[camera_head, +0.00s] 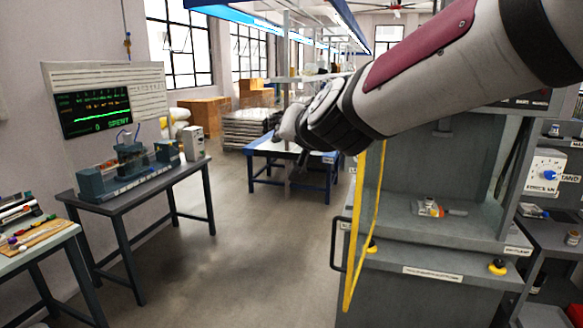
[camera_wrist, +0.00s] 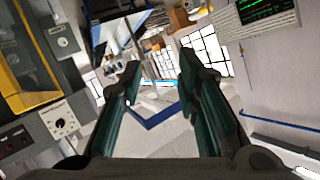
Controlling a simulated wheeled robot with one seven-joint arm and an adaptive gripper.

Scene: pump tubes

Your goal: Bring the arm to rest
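My arm reaches across the upper right of the head view, raised off every surface. Its end points away from the camera, over the aisle side of the grey cabinet. My gripper (camera_wrist: 160,82) shows in the wrist view with its two dark green fingers well apart and nothing between them. In the head view the gripper is mostly hidden behind my wrist, so its fingers are hard to make out there.
A grey cabinet (camera_head: 430,258) with a yellow-edged opening stands on the right. A dark bench (camera_head: 131,187) holding a pump-like device (camera_head: 132,158) is at left, below a green-text screen (camera_head: 93,112). A blue-framed table (camera_head: 262,150) is farther back. The floor between is clear.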

